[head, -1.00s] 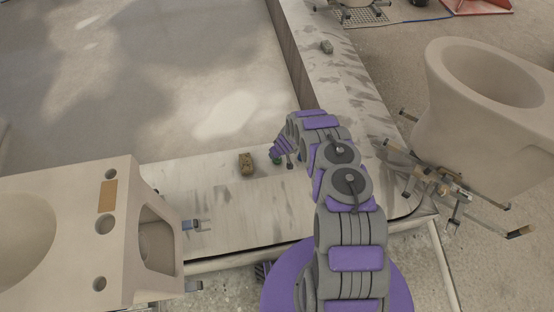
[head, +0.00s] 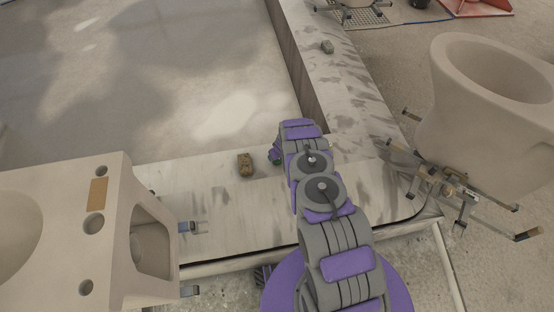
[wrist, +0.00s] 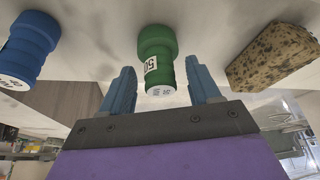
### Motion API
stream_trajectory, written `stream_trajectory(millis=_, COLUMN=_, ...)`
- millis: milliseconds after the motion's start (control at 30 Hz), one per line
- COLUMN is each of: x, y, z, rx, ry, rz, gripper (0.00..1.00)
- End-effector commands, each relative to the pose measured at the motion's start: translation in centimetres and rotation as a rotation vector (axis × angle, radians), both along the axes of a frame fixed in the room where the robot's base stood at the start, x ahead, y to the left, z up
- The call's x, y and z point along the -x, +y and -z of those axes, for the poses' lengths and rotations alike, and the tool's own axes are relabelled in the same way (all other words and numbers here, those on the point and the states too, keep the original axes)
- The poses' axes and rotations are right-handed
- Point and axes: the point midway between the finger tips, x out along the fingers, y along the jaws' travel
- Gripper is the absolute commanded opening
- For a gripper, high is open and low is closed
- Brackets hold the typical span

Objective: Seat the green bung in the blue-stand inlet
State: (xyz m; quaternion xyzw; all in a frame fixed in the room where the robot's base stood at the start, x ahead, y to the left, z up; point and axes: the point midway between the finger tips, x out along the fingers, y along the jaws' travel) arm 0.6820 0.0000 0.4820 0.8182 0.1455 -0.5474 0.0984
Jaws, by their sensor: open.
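The green bung (wrist: 157,55) carries white labels and stands between the two spread blue fingers of my open gripper (wrist: 160,68) in the wrist view. I see no clear contact. A pale ware piece (head: 115,195) with round holes sits at the left, on a stand with a blue-tipped bar (head: 187,227). I cannot tell which hole is the inlet.
A blue bung (wrist: 27,45) and a speckled sponge (wrist: 272,58) flank the green one. The sponge (head: 245,164) lies on the stained ledge (head: 215,185). Another pale ware piece (head: 495,95) is at the right.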

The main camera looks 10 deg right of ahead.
Motion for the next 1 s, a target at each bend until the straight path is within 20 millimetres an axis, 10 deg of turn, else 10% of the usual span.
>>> stream_trajectory(millis=667, x=0.03, y=0.0, z=0.02, rx=-0.001, ry=0.0, rz=0.001, gripper=0.01)
stream_trajectory(millis=1000, x=0.06, y=0.03, z=-0.81, rx=-0.002, ry=0.002, rz=0.001, gripper=0.0)
